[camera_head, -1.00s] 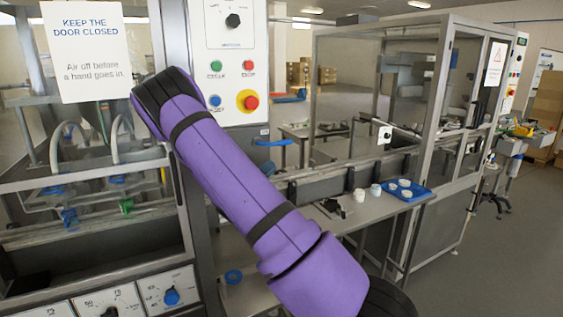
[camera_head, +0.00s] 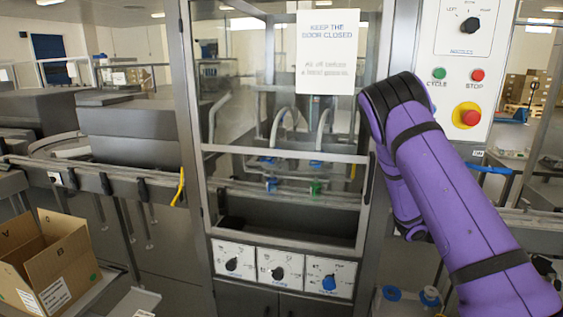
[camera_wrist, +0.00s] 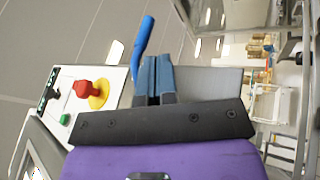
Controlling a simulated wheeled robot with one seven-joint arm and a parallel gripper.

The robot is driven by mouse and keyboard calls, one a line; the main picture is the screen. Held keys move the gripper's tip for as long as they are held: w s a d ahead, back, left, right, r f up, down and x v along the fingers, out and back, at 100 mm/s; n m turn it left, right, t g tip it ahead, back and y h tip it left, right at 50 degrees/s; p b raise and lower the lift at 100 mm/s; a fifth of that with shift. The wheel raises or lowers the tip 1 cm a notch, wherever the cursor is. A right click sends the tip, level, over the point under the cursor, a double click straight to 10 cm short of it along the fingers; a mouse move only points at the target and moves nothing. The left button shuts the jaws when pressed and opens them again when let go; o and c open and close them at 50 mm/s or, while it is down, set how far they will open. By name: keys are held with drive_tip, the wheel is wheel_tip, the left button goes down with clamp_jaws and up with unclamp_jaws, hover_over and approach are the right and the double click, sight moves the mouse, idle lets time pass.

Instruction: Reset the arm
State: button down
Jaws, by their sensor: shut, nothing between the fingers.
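My purple arm (camera_head: 447,200) reaches up from the lower right in the head view, in front of the right side of the filling machine. My gripper is hidden in the head view. In the wrist view my gripper (camera_wrist: 152,62) shows with its two blue-grey fingers together and nothing between them. A red stop button on a yellow base (camera_wrist: 95,90) shows to the left of the fingers. A blue handle (camera_wrist: 142,45) shows close beside the fingers; I cannot tell how far apart they are in depth.
The machine's glass door (camera_head: 285,130) carries a paper sign (camera_head: 327,50). Below it is a panel with knobs (camera_head: 280,270). The control panel (camera_head: 465,70) stands behind my arm. An open cardboard box (camera_head: 50,262) is at lower left, near a conveyor (camera_head: 60,165).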

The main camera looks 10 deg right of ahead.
drive_tip(key=s+a+r+m+g+y, duration=0.1)
drive_tip(key=s+a+r+g+y, duration=0.1)
drive_tip(key=s+a+r+y, duration=0.35)
drive_tip(key=s+a+r+m+g+y, duration=0.2)
drive_tip(key=s+a+r+y, duration=0.1)
drive_tip(key=s+y, duration=0.5)
drive_tip(key=s+a+r+n+t+y, duration=0.3)
drive_tip(key=s+a+r+t+y, duration=0.1)
drive_tip(key=s+a, duration=0.4)
drive_tip(key=s+a+r+n+t+y, duration=0.3)
drive_tip(key=s+a+t, duration=0.4)
drive_tip(key=a, duration=0.6)
drive_tip(key=s+r+y, duration=0.1)
drive_tip(key=y, duration=0.1)
drive_tip(key=shift+s+a+r+n+y, duration=0.2)
drive_tip(key=shift+s+r+n+y, duration=0.05)
drive_tip(key=shift+n+y, duration=0.1)
